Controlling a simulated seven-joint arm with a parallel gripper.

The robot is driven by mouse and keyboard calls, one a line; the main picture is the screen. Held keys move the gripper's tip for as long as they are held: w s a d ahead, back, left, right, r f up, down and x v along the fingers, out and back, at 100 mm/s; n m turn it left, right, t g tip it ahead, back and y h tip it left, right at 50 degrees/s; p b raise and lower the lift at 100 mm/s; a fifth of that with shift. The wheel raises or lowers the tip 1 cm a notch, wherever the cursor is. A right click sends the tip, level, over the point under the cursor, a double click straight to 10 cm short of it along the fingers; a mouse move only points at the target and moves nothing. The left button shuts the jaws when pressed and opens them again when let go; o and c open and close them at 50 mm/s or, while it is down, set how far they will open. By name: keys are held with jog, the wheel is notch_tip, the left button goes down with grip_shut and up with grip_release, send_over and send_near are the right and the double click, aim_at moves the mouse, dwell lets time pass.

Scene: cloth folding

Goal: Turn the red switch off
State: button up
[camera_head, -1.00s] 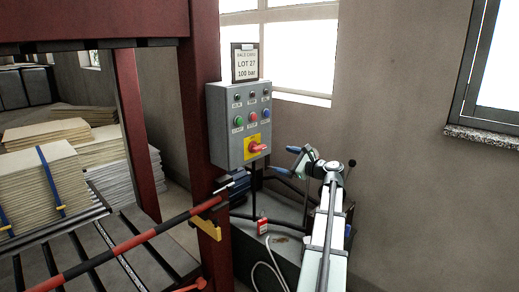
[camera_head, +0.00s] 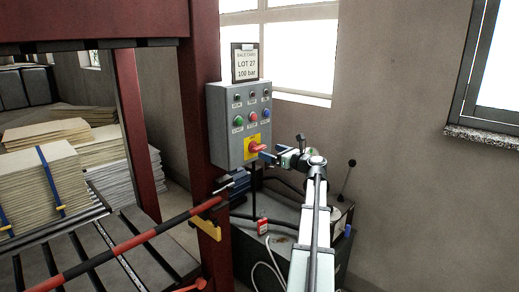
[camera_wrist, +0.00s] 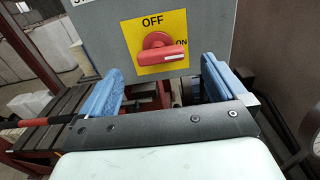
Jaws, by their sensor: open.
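The red rotary switch (camera_wrist: 160,52) sits on a yellow plate (camera_wrist: 143,27) marked OFF at the top and ON at the right. Its handle lies roughly level, pointing right toward ON. In the head view the switch (camera_head: 255,147) is low on the grey control box (camera_head: 222,146). My gripper (camera_wrist: 163,78) is open, its blue fingers spread left and right of the switch and a little below it in the wrist view. Nothing is between the fingers. In the head view my gripper (camera_head: 269,156) is close to the switch; contact cannot be told.
The box carries several coloured buttons (camera_head: 252,117) above the switch. A red press column (camera_head: 200,90) stands left of it. A dark tank (camera_head: 265,240) with a red padlock (camera_head: 262,226) and an upright lever (camera_head: 349,175) is below. Open wall lies to the right.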

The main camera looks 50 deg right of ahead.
aim_at(261, 148)
jog(key=w, duration=0.7)
jog(key=shift+w, duration=0.2)
jog(key=c, duration=1)
jog(key=shift+o, duration=0.2)
